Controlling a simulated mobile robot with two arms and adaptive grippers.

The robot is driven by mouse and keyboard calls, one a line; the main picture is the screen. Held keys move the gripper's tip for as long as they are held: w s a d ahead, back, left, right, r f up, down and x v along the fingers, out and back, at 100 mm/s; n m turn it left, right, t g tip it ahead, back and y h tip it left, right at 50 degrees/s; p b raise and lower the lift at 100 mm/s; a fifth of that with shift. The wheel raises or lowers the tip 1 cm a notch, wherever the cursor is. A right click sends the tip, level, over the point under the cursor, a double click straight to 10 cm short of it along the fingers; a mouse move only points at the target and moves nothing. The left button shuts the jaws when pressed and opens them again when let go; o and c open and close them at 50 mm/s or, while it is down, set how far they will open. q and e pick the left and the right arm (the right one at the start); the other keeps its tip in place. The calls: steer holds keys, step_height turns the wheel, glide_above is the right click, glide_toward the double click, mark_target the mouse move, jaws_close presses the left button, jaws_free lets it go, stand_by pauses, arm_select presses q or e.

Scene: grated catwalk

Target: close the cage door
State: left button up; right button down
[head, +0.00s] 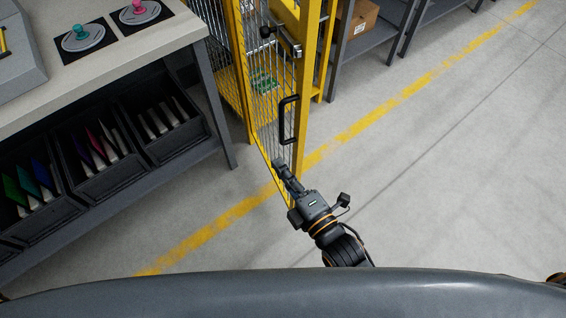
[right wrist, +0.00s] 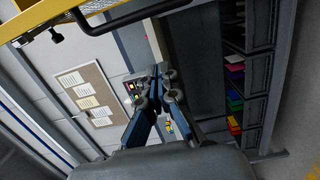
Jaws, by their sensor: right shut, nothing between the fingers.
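The cage door (head: 305,110) has a yellow frame with wire mesh and stands out over the floor, open, at the top middle of the head view. Its black bar handle (head: 288,120) is on the near edge, with a latch (head: 291,46) above it. My right gripper (head: 279,165) is shut and empty, just below the handle and in front of the lower mesh. I cannot tell whether it touches the door. In the right wrist view its closed fingers (right wrist: 158,74) point away, and the yellow door edge (right wrist: 45,20) and handle (right wrist: 98,27) cross the top left. My left gripper is not in view.
A workbench (head: 120,50) with bins (head: 95,165) of folders below stands left of the door. Shelving with a cardboard box (head: 358,18) stands behind it. The floor (head: 440,180) to the right is clear, with a yellow line painted across it.

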steer(key=x, duration=0.9)
steer(key=shift+w+d+p, duration=0.2)
steer(key=shift+d, duration=0.8)
steer(key=shift+w+d+p, duration=0.15)
steer(key=shift+d, duration=0.85)
